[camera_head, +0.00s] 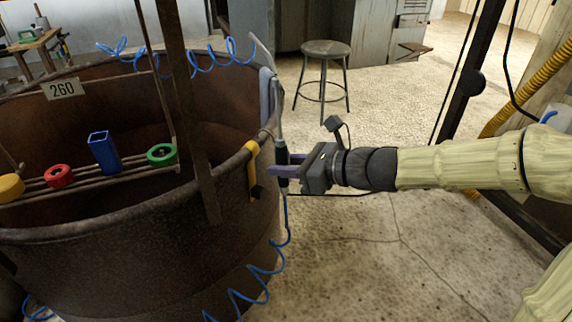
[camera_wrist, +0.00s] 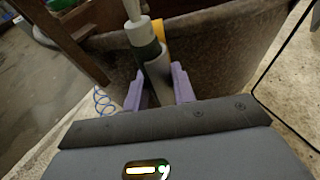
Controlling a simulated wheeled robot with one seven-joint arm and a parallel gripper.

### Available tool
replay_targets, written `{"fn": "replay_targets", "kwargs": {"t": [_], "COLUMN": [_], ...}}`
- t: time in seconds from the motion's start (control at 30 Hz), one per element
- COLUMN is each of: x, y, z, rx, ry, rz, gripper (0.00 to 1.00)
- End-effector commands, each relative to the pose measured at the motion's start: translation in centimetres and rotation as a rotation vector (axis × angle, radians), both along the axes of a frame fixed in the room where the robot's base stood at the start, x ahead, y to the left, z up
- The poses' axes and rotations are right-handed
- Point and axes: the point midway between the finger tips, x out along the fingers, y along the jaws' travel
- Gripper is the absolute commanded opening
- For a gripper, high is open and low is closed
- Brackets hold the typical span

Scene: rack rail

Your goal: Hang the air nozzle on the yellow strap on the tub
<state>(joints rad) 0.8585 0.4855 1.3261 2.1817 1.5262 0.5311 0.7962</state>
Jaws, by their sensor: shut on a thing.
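The large rusty tub (camera_head: 130,245) fills the left of the head view. A yellow strap (camera_head: 252,168) hangs over its right rim; part of it shows in the wrist view (camera_wrist: 159,28) behind the nozzle. My gripper (camera_head: 284,170) is just right of the strap, outside the tub wall. Its purple fingers, also in the wrist view (camera_wrist: 160,88), are shut on the air nozzle (camera_head: 282,154). The nozzle (camera_wrist: 146,38) is dark and grey with a slim tip, roughly upright in the head view, and appears apart from the strap. A blue coiled hose (camera_head: 287,225) hangs below it.
A pale blue cloth (camera_head: 265,97) hangs on the rim above the strap. A rusty upright bar (camera_head: 183,110) stands left of the strap. A rack with colored pieces (camera_head: 105,152) crosses the tub. A stool (camera_head: 325,50) stands behind; floor right of the tub is clear.

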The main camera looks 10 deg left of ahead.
Motion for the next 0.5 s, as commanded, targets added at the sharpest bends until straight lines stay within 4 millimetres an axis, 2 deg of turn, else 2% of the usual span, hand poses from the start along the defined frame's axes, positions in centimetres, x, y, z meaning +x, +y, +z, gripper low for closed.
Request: {"fn": "replay_targets", "kwargs": {"t": [0.5], "x": [0.4], "y": [1.3], "z": [0.0], "rx": [0.001], "ry": [-0.001], "rz": [0.002], "gripper": [0.15]}}
